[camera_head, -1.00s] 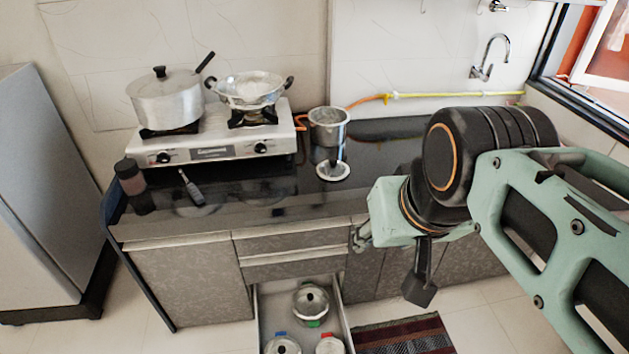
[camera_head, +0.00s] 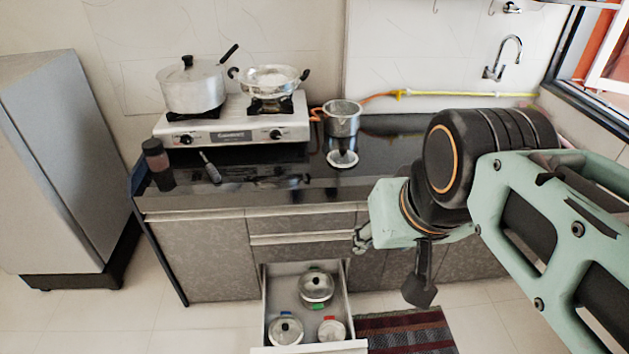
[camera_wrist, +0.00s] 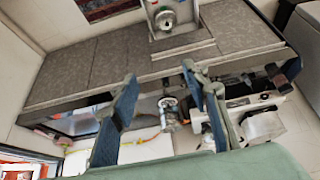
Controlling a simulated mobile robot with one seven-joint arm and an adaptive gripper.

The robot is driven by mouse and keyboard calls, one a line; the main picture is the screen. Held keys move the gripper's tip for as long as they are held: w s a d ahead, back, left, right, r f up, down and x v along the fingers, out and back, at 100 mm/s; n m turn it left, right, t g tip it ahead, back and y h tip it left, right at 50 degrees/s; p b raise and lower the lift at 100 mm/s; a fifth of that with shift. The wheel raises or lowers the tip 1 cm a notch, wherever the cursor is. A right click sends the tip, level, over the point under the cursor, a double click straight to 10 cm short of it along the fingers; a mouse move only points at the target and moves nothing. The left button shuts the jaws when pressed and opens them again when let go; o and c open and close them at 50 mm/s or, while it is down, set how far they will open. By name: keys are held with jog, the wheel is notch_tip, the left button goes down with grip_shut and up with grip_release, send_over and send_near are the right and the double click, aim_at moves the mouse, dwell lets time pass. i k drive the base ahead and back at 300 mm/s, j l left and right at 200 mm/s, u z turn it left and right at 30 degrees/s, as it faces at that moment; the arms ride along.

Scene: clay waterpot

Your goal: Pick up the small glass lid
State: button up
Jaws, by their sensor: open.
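A round lid with a pale rim (camera_head: 342,159) lies flat on the dark counter, in front of a metal pot (camera_head: 342,120). It looks like the small glass lid, but its material is hard to make out. My gripper (camera_wrist: 160,75) is open, with its two blue fingers apart and nothing held between them. In the head view, my wrist covers the area right of the open drawer, and the fingers are mostly hidden. In the wrist view, the room appears upside down, and small round shapes on the counter show between the fingers. My gripper is well apart from the lid.
A stove (camera_head: 230,133) bears a lidded pot (camera_head: 192,88) and a pan (camera_head: 269,82). A dark bottle (camera_head: 157,163) stands at the counter's left. An open drawer (camera_head: 268,302) juts out below, holding lidded containers. A striped mat (camera_head: 405,334) lies on the floor.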

aim_at(343, 159)
jog(key=i+l+u, duration=0.2)
jog(key=l, duration=1)
jog(key=i+l+u, duration=0.1)
jog(key=l, duration=0.25)
jog(key=i+l+u, duration=0.1)
jog(key=l, duration=0.25)
